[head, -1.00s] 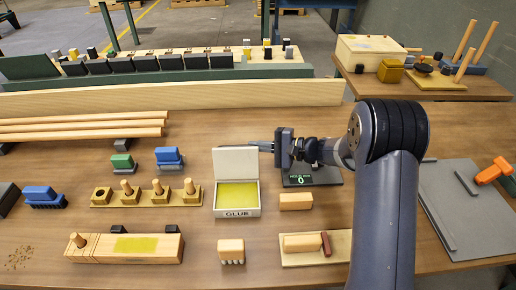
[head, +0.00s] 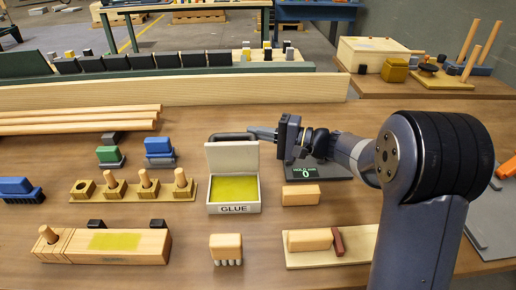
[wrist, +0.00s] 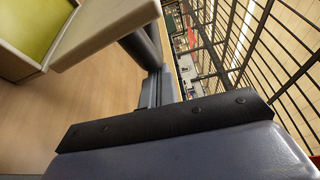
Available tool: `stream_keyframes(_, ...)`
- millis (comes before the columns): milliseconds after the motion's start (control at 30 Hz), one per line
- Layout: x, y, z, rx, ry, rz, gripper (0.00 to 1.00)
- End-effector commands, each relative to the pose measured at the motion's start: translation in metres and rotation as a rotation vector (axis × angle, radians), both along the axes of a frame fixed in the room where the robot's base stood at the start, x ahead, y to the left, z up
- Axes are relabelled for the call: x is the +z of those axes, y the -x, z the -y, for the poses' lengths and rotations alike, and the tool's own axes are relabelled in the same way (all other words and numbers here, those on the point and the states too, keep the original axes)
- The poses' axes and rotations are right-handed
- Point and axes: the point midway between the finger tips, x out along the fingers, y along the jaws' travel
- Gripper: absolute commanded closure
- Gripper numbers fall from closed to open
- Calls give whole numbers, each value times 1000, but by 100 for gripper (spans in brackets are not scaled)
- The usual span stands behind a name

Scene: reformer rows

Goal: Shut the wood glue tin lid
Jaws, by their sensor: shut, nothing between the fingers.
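The wood glue tin (head: 234,208) is a pale box marked GLUE, with a yellow-green inside. Its lid (head: 232,156) stands upright at the back edge, open. My gripper (head: 262,133) is shut and empty at the lid's upper right corner, pointing left. A dark rounded bar (head: 232,137) shows just above and behind the lid's top edge; I cannot tell whether it touches the lid or my fingers. In the wrist view, the lid (wrist: 106,30) and the yellow inside (wrist: 33,25) are at the upper left, with my dark fingers (wrist: 155,85) beside the lid.
A dark device with a green display (head: 306,172) lies under my arm, right of the tin. A wooden block (head: 301,195) is nearby. A peg row (head: 134,190) stands to the left. A long pale board (head: 170,95) runs behind.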

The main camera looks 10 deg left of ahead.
Motion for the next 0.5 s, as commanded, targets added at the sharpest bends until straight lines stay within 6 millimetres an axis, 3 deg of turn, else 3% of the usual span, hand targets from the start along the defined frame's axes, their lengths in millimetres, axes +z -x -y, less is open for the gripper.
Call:
stream_keyframes(33,-8,3,1,1,-8,32,100)
stream_keyframes(500,5,28,7,0,-80,330,100)
